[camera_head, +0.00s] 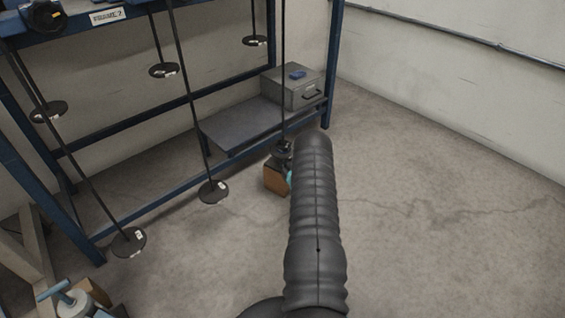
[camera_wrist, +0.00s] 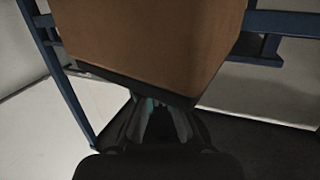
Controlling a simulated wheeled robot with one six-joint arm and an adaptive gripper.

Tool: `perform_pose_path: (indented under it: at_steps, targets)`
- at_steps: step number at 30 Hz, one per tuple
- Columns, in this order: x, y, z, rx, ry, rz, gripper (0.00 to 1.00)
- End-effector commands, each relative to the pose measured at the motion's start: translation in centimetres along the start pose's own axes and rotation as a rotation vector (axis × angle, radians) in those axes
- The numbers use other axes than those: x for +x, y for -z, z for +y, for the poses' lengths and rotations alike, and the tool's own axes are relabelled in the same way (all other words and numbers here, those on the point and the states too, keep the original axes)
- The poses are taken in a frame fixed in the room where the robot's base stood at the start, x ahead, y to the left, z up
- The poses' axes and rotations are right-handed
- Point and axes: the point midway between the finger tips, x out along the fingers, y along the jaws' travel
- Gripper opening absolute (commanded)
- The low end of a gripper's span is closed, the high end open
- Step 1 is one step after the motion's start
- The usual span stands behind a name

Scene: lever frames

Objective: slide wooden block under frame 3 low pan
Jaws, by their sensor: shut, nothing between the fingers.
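A brown wooden block (camera_head: 276,180) is near the floor beside the blue rack's right end, partly hidden by my arm. In the wrist view a large brown block face (camera_wrist: 150,40) with a dark lower edge fills the upper middle. My gripper (camera_wrist: 160,106) is shut and empty, its teal-tipped fingers at that dark edge; contact is unclear. In the head view my gripper (camera_head: 289,177) is mostly hidden behind my arm, beside the block. Black round pans hang at low (camera_head: 213,191) and higher (camera_head: 163,70) levels.
The blue rack (camera_head: 120,127) carries a frame sign (camera_head: 107,16), which is hard to read. Floor at right is clear.

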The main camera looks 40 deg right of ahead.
Motion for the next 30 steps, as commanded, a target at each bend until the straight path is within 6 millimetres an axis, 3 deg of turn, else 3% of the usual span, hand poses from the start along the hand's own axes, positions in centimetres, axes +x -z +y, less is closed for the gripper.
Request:
perform_pose_path:
  at_steps: [1, 9, 18, 30]
  targets:
    - [-0.7, -1.2, -0.1, 0.007, -0.002, -0.024, 0.00]
    - [-3.5, -1.8, -0.1, 0.008, -0.002, -0.027, 0.00]
    - [-3.5, -1.8, -0.1, 0.008, -0.001, -0.026, 0.00]
    - [-3.5, -0.1, -0.3, 0.005, 0.002, -0.019, 0.00]
